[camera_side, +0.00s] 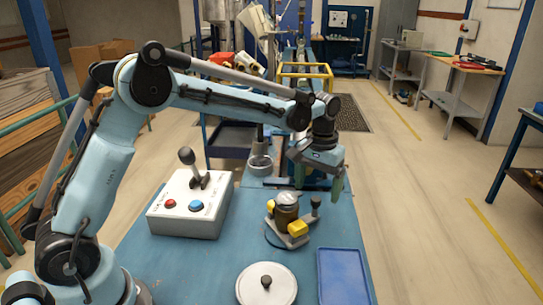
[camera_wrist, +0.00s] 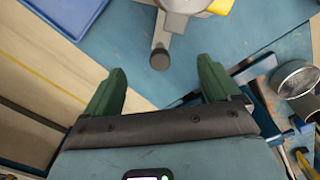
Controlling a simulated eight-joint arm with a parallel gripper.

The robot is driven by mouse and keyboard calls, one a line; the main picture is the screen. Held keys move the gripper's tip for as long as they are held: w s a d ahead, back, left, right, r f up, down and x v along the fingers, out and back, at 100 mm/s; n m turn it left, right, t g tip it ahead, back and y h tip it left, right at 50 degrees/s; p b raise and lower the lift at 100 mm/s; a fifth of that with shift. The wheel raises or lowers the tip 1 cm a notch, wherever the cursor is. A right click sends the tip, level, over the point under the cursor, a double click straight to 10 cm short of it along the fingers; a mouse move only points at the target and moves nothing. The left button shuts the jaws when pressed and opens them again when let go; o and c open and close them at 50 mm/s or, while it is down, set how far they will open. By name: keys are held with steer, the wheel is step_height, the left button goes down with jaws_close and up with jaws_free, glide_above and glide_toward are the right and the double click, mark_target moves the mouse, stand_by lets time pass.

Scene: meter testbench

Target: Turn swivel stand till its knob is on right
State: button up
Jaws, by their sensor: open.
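The swivel stand (camera_side: 287,222) is on the blue bench, with a dark round body and yellow blocks. Its dark knob (camera_side: 315,201) stands at the end of a short arm on the stand's right, toward the back, in the side view. In the wrist view the stand (camera_wrist: 182,22) is cut off by the top edge, and the knob (camera_wrist: 160,59) points down toward my gripper. My gripper (camera_wrist: 160,68) is open and empty, with its green fingers on either side of the knob in that view. In the side view my gripper (camera_side: 338,186) is just right of the knob, apart from it.
A control box (camera_side: 190,204) with a lever and red and blue buttons stands on the left. A round lid (camera_side: 267,284) and a blue tray (camera_side: 343,280) lie at the front. A metal cup (camera_side: 260,162) stands at the back, also in the wrist view (camera_wrist: 294,79).

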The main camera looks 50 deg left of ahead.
steer(key=shift+f, duration=0.45)
steer(key=shift+f, duration=0.65)
steer(key=c, duration=0.4)
steer(key=shift+c, duration=0.2)
